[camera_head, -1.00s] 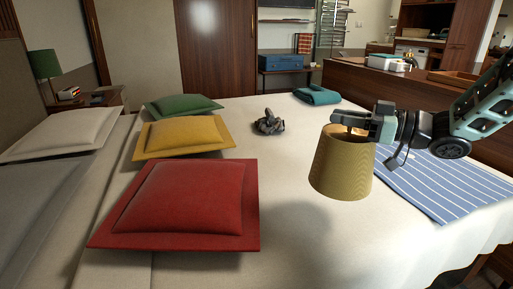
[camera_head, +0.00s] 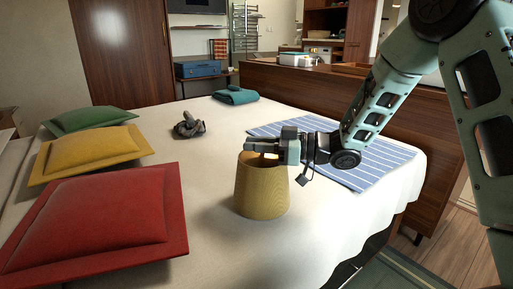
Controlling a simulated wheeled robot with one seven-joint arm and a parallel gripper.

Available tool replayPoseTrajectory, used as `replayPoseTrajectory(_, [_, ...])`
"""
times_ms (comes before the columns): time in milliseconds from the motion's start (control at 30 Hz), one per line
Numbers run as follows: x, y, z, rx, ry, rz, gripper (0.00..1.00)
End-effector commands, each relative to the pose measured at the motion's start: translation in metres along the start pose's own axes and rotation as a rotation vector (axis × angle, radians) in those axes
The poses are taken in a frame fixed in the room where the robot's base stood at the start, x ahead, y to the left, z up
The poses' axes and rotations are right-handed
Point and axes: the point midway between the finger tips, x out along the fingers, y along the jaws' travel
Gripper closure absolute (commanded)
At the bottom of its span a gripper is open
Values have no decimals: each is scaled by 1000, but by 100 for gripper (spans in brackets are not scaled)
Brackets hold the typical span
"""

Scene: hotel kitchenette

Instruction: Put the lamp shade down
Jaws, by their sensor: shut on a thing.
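The lamp shade (camera_head: 262,190) is a yellow, ribbed, tapered shade, narrower at the top and open there. It is upright over the near part of the white-covered bed (camera_head: 310,225). My gripper (camera_head: 268,147) is shut on the top rim of the lamp shade, reaching in from the right. A soft shadow lies on the cover to the left of the shade. I cannot tell for sure whether its lower rim touches the cover. The fingertips are partly hidden by the rim.
A blue striped cloth (camera_head: 375,160) lies behind and right of the shade. Red (camera_head: 100,220), yellow (camera_head: 95,150) and green (camera_head: 90,119) cushions are at left. A dark grey crumpled thing (camera_head: 189,126) and a folded teal cloth (camera_head: 236,96) lie farther back. Bare cover surrounds the shade.

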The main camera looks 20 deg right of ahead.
Motion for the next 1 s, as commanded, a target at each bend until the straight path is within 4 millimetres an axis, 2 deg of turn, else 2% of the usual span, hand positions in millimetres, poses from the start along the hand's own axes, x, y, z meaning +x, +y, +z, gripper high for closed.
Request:
replayPoseTrajectory(267, [0,0,2,0,1,0,100])
replayPoseTrajectory(300, [0,0,1,0,0,0,67])
replayPoseTrajectory(333, [0,0,1,0,0,0,59])
replayPoseTrajectory(367, [0,0,1,0,0,0,56])
replayPoseTrajectory(700, [-1,0,-3,-1,0,0,56])
replayPoseTrajectory(867, [-23,1,-4,1,-1,4,56])
replayPoseTrajectory(1000, [-53,1,-4,2,0,5,56])
